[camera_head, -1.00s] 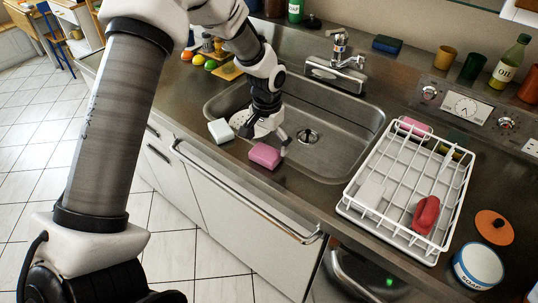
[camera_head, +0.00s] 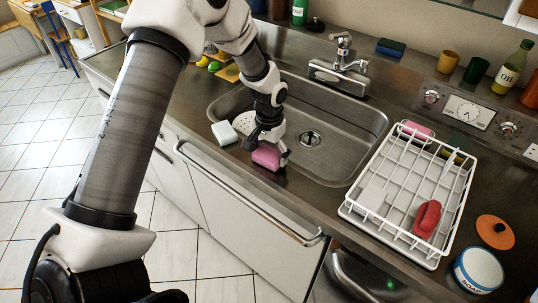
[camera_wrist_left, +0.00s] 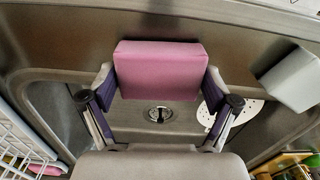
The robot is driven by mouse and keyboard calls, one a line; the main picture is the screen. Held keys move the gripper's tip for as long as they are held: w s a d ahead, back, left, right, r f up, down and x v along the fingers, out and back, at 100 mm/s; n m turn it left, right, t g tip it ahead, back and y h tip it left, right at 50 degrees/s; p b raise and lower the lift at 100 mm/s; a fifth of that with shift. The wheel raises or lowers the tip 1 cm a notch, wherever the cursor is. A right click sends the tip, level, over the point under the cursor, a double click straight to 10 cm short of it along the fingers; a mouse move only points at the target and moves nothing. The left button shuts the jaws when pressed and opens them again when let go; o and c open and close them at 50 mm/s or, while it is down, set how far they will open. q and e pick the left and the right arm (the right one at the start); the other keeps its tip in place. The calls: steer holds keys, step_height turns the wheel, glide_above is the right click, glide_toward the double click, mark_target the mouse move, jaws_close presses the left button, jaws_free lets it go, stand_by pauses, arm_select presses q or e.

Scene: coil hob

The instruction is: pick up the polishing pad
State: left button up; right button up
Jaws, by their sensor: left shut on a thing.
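The pink block (camera_head: 266,157), which I take to be the polishing pad, is at the front rim of the sink. My left gripper (camera_head: 270,154) is shut on it, with the fingers on either side. In the left wrist view the pink block (camera_wrist_left: 160,70) sits level between the two finger pads of the left gripper (camera_wrist_left: 160,88). I cannot tell whether its underside is clear of the steel. My right gripper is not in view.
A white block (camera_head: 225,133) stands just left of the pink one, beside a perforated white disc in the sink (camera_head: 335,150). A white wire rack (camera_head: 350,212) with a red item (camera_head: 427,218) stands right of the sink. The tap (camera_head: 342,50) is behind.

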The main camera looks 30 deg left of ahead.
arm_select(q)
steer(key=shift+r, duration=0.35)
step_height(320, 180, up, 2)
steer(key=shift+r+b, duration=0.1)
steer(key=shift+b, duration=0.45)
steer(key=s+d+r+b, duration=0.1)
steer(key=s+d+b, duration=0.1)
steer(key=s, duration=0.5)
steer(key=s+d+b, duration=0.2)
steer(key=s, duration=0.6)
steer(key=shift+s+d+r, duration=0.2)
steer(key=shift+d+r, duration=0.1)
steer(key=shift+r, duration=0.05)
steer(key=o, duration=0.5)
steer(key=c, duration=0.5)
